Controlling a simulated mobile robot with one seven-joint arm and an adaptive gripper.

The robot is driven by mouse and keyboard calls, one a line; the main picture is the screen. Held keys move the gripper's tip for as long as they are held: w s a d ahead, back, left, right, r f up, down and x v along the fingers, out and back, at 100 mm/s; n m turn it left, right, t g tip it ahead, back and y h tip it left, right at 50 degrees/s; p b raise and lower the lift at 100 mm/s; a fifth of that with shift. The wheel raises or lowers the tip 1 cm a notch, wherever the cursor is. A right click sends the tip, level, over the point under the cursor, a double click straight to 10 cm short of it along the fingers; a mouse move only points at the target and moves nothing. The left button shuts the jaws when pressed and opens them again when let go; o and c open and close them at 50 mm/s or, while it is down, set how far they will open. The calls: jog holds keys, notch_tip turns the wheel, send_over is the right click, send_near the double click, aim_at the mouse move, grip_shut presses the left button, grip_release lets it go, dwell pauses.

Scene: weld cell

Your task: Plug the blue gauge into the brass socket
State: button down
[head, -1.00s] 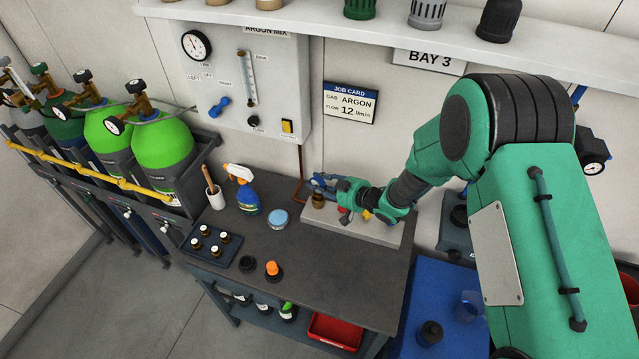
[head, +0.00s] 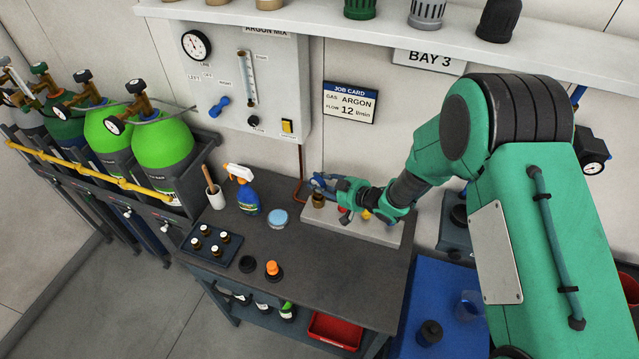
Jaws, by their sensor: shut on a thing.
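My gripper (head: 321,184) is at the left end of a pale grey block on the bench, seen from above in the head view. It is shut on a small blue thing, which I take to be the blue gauge (head: 318,181); the fingers hide most of it. A brass socket (head: 318,200) stands on the block just below the fingertips. I cannot tell whether the gauge touches the socket or is apart from it.
The grey block (head: 380,235) also bears a red and a yellow fitting, partly under my wrist. A spray bottle (head: 247,195), a blue-lidded tin (head: 277,219) and a tray (head: 232,257) of small bottles stand to the left.

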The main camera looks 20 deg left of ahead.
jog(key=shift+f+b, duration=0.3)
jog(key=shift+f, duration=0.2)
jog(key=c, duration=1.7)
grip_release()
jog(key=shift+o, duration=0.2)
jog(key=shift+f, duration=0.1)
jog(key=shift+d, duration=0.1)
jog(key=p+v, duration=0.4)
jog(key=v, duration=0.7)
jog(key=shift+w, duration=0.1)
